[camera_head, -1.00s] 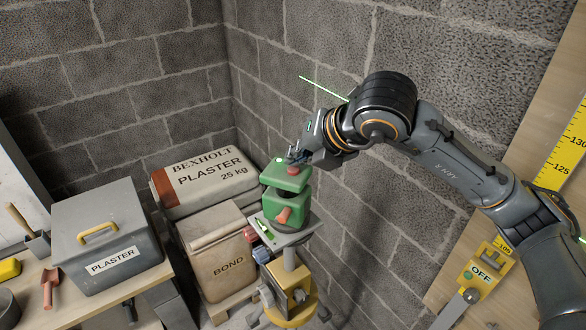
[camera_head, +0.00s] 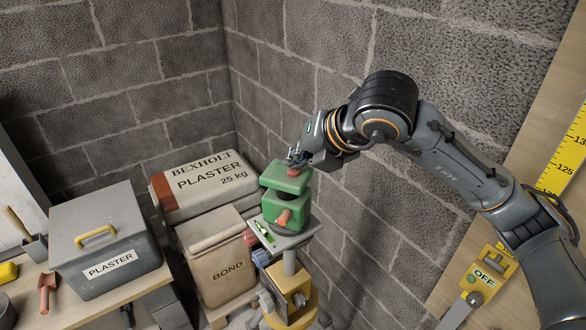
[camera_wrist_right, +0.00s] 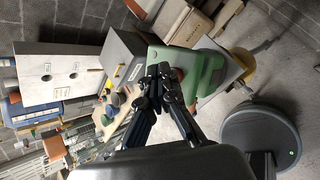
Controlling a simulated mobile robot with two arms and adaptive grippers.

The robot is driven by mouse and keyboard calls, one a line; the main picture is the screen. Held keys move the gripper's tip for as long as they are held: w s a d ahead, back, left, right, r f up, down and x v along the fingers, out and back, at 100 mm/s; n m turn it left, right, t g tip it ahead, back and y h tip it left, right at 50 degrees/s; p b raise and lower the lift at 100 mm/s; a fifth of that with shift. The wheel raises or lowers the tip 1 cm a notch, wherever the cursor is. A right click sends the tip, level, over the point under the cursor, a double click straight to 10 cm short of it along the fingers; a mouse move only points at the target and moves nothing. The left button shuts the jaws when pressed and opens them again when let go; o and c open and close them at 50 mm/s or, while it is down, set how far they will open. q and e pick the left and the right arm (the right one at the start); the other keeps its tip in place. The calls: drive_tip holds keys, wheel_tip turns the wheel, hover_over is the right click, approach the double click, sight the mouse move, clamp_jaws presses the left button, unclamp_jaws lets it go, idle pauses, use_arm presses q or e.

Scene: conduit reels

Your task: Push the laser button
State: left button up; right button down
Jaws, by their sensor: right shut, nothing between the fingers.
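The green laser device (camera_head: 285,180) stands on a grey platform on a yellow-based stand, near the wall corner. Its red button (camera_head: 293,172) is on the top face, and a larger orange-red knob (camera_head: 284,217) is on the front. My right gripper (camera_head: 296,160) is shut and empty, its fingertips pointing down at the red button, seemingly touching it. No green beam shows on the wall. My left gripper is not in view.
Plaster bags (camera_head: 207,182) and a bond sack (camera_head: 213,255) are left of the stand. A grey plaster toolbox (camera_head: 103,240) sits on a bench at the left. The block wall is close behind my right arm.

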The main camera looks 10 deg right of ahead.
sight(296, 172)
drive_tip(key=shift+r, duration=0.25)
drive_tip(key=shift+r+p, duration=1.3)
drive_tip(key=shift+r, duration=1.75)
drive_tip(key=shift+f, duration=0.1)
